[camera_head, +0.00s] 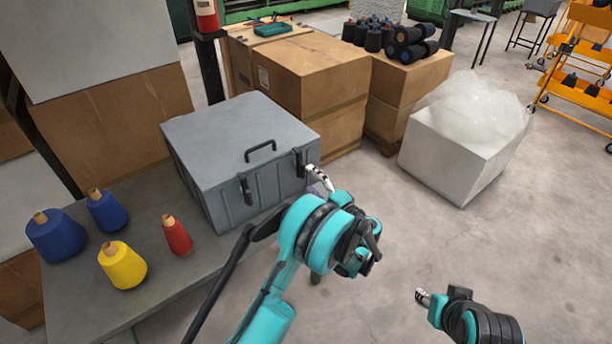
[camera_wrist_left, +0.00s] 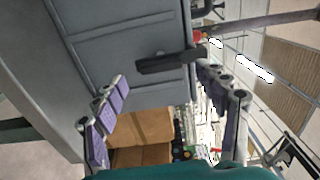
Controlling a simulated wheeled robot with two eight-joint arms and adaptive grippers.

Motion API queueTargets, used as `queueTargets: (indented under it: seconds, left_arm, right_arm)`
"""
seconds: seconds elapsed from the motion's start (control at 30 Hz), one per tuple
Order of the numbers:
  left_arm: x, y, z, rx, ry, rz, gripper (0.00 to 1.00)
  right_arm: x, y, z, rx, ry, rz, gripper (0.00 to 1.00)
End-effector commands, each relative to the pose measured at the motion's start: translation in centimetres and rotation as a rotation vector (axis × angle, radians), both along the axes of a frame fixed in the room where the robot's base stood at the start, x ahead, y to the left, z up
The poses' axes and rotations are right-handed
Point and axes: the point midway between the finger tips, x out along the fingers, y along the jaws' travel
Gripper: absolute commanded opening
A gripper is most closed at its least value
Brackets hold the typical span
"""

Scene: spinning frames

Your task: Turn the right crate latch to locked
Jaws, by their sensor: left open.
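The grey crate (camera_head: 225,135) stands closed on a dark table. Its right latch (camera_head: 301,163) is a dark upright piece at the right end of the front face. The left latch (camera_head: 246,190) is farther left on that face. My left gripper (camera_head: 319,180) is at the crate's front right corner, close to the right latch and partly hidden by my own arm. In the left wrist view, the open fingers (camera_wrist_left: 162,76) spread on either side of the dark latch (camera_wrist_left: 170,63); contact cannot be told. My right gripper (camera_head: 423,297) is low at right, away from the crate.
Blue, yellow (camera_head: 122,265) and red (camera_head: 177,235) thread cones stand on the table (camera_head: 75,310) left of the crate. Cardboard boxes (camera_head: 310,75) stand behind it. A white bin (camera_head: 450,155) with clear wrap is at right.

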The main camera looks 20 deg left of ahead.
Motion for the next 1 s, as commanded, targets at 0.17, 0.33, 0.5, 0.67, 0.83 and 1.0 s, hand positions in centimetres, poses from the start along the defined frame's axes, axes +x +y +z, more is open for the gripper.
queueTargets:
  seconds: [0.17, 0.33, 0.5, 0.67, 0.83, 1.0]
  left_arm:
    - [-2.5, -3.3, 0.0, 0.000, 0.000, -0.004, 0.72]
    - [-4.1, -5.3, 0.0, 0.000, 0.000, -0.001, 0.72]
    - [-4.8, -6.1, 0.0, -0.001, -0.001, 0.000, 0.72]
    - [-4.9, -6.2, 0.0, -0.001, -0.001, 0.001, 0.72]
    - [-4.9, -6.2, 0.0, 0.000, 0.000, 0.001, 0.72]
    - [-4.8, -6.1, 0.0, -0.002, 0.000, 0.001, 0.72]
  right_arm:
    - [0.0, 0.0, 0.0, 0.000, 0.000, 0.000, 0.40]
    - [0.0, 0.0, 0.0, 0.000, 0.000, 0.000, 0.40]
    - [0.0, 0.0, 0.0, 0.000, 0.000, 0.000, 0.40]
    - [0.0, 0.0, 0.0, 0.000, 0.000, 0.000, 0.40]
    - [0.0, 0.0, 0.0, 0.000, 0.000, 0.000, 0.40]
    - [0.0, 0.0, 0.0, 0.000, 0.000, 0.000, 0.40]
